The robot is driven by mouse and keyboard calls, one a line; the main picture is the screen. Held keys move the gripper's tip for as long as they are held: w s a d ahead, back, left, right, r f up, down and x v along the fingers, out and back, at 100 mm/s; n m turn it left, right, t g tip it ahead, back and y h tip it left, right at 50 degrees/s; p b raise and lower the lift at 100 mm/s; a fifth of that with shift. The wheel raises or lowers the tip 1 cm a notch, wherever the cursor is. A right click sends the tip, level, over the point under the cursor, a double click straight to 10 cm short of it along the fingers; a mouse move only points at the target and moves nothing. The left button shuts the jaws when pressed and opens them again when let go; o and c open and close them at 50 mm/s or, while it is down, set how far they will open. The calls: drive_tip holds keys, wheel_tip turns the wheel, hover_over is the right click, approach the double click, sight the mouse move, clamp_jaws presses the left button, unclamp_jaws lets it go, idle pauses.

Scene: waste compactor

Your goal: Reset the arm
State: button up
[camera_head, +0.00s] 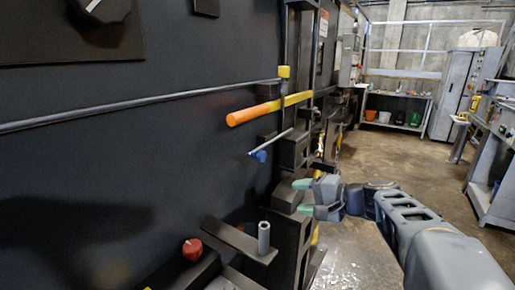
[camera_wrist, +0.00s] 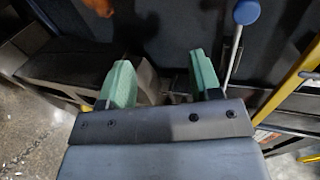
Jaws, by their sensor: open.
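My gripper (camera_head: 303,197) is at the lower middle of the head view, with its green fingertips pointing left toward the dark machine. In the wrist view the two green fingers (camera_wrist: 160,82) stand apart with nothing between them. My gripper is open and empty. My grey arm reaches in from the lower right of the head view. A blue-knobbed lever (camera_head: 259,156) on the machine is left of and above my gripper in the head view. The blue knob also shows at the top right of the wrist view (camera_wrist: 246,12), apart from the fingers.
The dark machine panel (camera_head: 130,130) fills the left side. An orange-yellow handle (camera_head: 262,109) sticks out above the lever. A red knob (camera_head: 192,249) and a grey upright post (camera_head: 264,238) are lower left. Open floor (camera_head: 390,160) lies behind and to the right, with benches (camera_head: 495,160) beyond.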

drive_tip(key=s+d+f+n+g+h+p, duration=0.1)
drive_tip(key=s+f+n+g+h+p, duration=0.45)
drive_tip(key=s, duration=0.55)
drive_tip(key=s+n+h+p, duration=0.1)
drive_tip(key=p, duration=0.1)
drive_tip(key=s+r+n+h+p, duration=0.1)
drive_tip(key=s+h+p, duration=0.1)
drive_tip(key=s+r+n+h+p, duration=0.1)
drive_tip(key=s+h+p, duration=0.1)
drive_tip(key=shift+a+r+h+p, duration=0.25)
drive_tip(key=shift+a+p, duration=0.05)
drive_tip(key=shift+p, duration=0.05)
idle(0.7)
